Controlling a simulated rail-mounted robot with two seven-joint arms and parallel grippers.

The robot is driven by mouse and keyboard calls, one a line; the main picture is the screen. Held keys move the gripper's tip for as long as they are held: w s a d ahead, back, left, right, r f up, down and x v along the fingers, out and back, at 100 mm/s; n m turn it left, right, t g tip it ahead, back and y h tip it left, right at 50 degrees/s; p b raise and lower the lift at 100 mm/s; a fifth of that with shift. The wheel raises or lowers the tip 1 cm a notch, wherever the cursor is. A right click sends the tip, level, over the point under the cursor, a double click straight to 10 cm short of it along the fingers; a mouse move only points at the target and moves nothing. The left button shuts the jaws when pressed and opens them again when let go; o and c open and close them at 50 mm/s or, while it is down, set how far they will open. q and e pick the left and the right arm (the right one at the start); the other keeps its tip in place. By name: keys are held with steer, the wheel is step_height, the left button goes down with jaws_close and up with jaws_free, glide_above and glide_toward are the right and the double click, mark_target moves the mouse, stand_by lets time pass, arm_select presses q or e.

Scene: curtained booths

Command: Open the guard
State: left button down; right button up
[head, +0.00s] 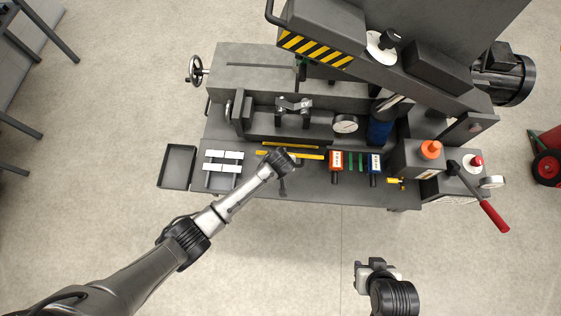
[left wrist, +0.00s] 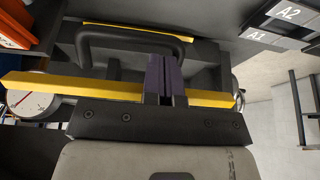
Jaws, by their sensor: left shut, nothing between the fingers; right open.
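The guard shows in the head view as a dark panel with yellow edge strips (head: 307,156) at the front of the grey machine, partly hidden by my left wrist. In the left wrist view its yellow bar (left wrist: 45,87) runs across, with a black loop handle (left wrist: 112,32) beyond it. My left gripper (left wrist: 163,62) is shut and empty. Its fingertips overlap the handle's opening in that view; I cannot tell whether they touch it. In the head view my left gripper is mostly hidden under the wrist. My right gripper (head: 376,268) is open and empty over the floor, away from the machine.
A dial gauge (head: 345,124), a blue cylinder (head: 380,130), orange (head: 336,160) and blue tagged parts (head: 375,163) stand right of the guard. A red-handled lever (head: 493,215) juts out at right.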

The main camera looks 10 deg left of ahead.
arm_select(q)
steer(key=shift+w+f, duration=0.2)
steer(key=shift+f, duration=0.15)
steer(key=s+f, duration=0.1)
steer(key=f, duration=0.1)
steer(key=s+f+t, duration=0.1)
steer(key=s+f, duration=0.1)
steer(key=s+f+t+b, duration=0.1)
steer(key=s+f, duration=0.1)
steer(key=f, duration=0.1)
steer(key=shift+s+d, duration=0.15)
steer(key=shift+d, duration=0.15)
steer(key=shift+r, duration=0.1)
steer(key=s+f+p+v, duration=0.1)
steer(key=p+v, duration=0.8)
steer(key=shift+s+d+r, duration=0.3)
steer(key=shift+s, duration=0.2)
